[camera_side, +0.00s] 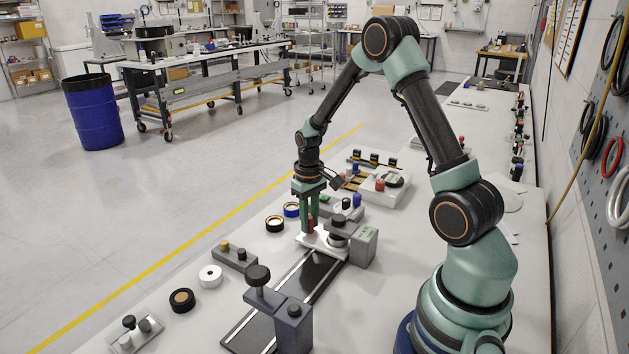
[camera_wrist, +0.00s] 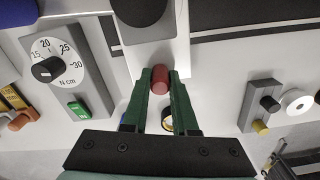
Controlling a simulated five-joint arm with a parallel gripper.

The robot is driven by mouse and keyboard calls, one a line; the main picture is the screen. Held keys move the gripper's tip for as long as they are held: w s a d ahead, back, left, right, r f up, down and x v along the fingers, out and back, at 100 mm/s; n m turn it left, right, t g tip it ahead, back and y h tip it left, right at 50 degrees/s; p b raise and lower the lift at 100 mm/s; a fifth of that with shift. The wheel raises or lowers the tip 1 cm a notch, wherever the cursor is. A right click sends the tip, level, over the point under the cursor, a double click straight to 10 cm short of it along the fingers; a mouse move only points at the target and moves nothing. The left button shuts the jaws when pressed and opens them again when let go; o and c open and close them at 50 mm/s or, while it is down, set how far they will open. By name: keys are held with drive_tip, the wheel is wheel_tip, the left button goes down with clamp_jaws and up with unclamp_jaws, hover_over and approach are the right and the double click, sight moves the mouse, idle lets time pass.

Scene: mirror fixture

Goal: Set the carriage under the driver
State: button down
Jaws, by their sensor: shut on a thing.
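My gripper (camera_side: 309,228) is shut on the upright red handle (camera_side: 310,224) of a white carriage plate (camera_side: 311,239). In the wrist view the red handle (camera_wrist: 160,79) is between my fingertips (camera_wrist: 161,78). The plate sits at the far end of a black track (camera_side: 312,277) with pale rails. Two posts with black-knobbed overhanging heads stand by the track: a light grey one (camera_side: 364,248) beside the plate and a dark grey one (camera_side: 293,325) near the front. The light grey post's head (camera_side: 338,222) overlaps the plate in view. I cannot tell which head is the driver.
More fixtures stand behind my gripper. The track's nearer stretch is bare up to the dark post.

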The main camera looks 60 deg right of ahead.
drive_tip(key=c, duration=0.7)
unclamp_jaws()
drive_tip(key=shift+d, duration=0.3)
drive_tip(key=shift+r, duration=0.1)
wheel_tip(320, 180, up, 12)
drive_tip(key=s+a+r+n+t, duration=0.1)
drive_tip(key=s+a+r+t, duration=0.1)
drive_tip(key=a, duration=0.3)
drive_tip(key=s+a+r+n+t, duration=0.1)
drive_tip(key=s+a+r, duration=0.3)
drive_tip(key=a, duration=0.2)
drive_tip(key=s+a+r+t, duration=0.2)
drive_tip(key=s+a+r, duration=0.1)
drive_tip(key=a, duration=0.3)
drive_tip(key=shift+s+r+n+t, duration=0.25)
drive_tip(key=shift+r+n+t, duration=0.05)
drive_tip(key=shift+r+n, duration=0.1)
